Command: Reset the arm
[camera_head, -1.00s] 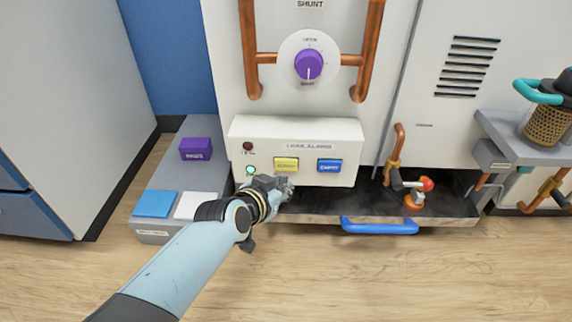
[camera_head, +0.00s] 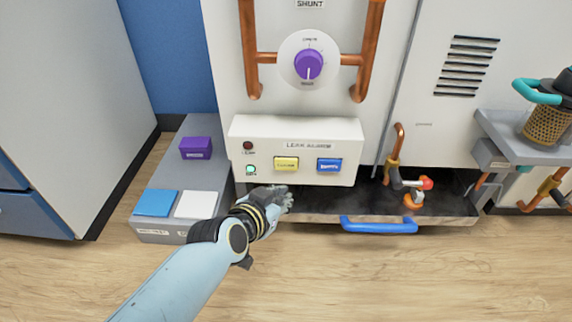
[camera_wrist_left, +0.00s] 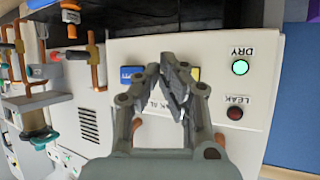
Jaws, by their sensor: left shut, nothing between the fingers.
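My left arm comes in from the bottom left in the head view. Its gripper (camera_head: 287,197) is just below the leak alarm panel (camera_head: 240,135), in front of the dark tray at the base. In the left wrist view the gripper (camera_wrist_left: 172,65) has its fingertips together, with nothing held. The panel has a yellow button (camera_head: 286,163), a blue button (camera_head: 329,165), a lit green lamp (camera_head: 251,170) and a dark red lamp (camera_head: 248,146). In the wrist view the panel looks upside down, and the fingers partly cover the buttons. My right gripper is not in view.
A purple knob (camera_head: 308,65) sits between copper pipes above the panel. A drawer-like tray has a blue handle (camera_head: 379,226). A valve with an orange-red end (camera_head: 425,184) stands at right. A grey shelf (camera_head: 158,234) holds a purple box (camera_head: 196,148) and blue and white pads.

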